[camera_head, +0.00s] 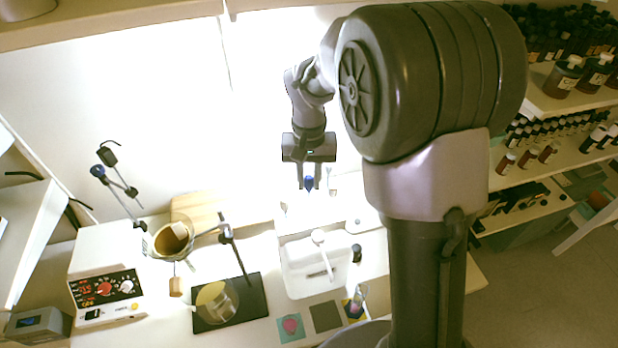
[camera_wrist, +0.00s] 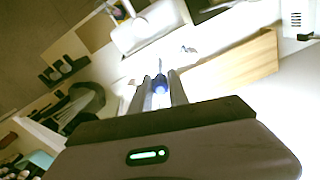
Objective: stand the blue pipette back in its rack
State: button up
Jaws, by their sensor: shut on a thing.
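My gripper (camera_head: 309,187) is shut on the blue pipette (camera_head: 309,184) and holds it above the back of the white bench, near the bright wall. In the wrist view the pipette's blue bulb (camera_wrist: 160,84) sits between the two fingers, and a thin pale stem points away from the gripper. I cannot pick out the pipette rack with certainty.
A white tray (camera_head: 292,284) lies below the gripper. Bottle shelves (camera_head: 560,150) stand at right.

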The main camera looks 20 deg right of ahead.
aim_at(309, 188)
jog(key=shift+f, duration=0.15)
jog(key=shift+f+b, duration=1.2)
jog(key=shift+f, duration=0.3)
jog(key=shift+f+b, duration=0.85)
jog(key=shift+f, duration=0.25)
jog(key=o, duration=0.8)
jog(key=shift+r+p, duration=2.2)
jog(key=shift+r, duration=0.35)
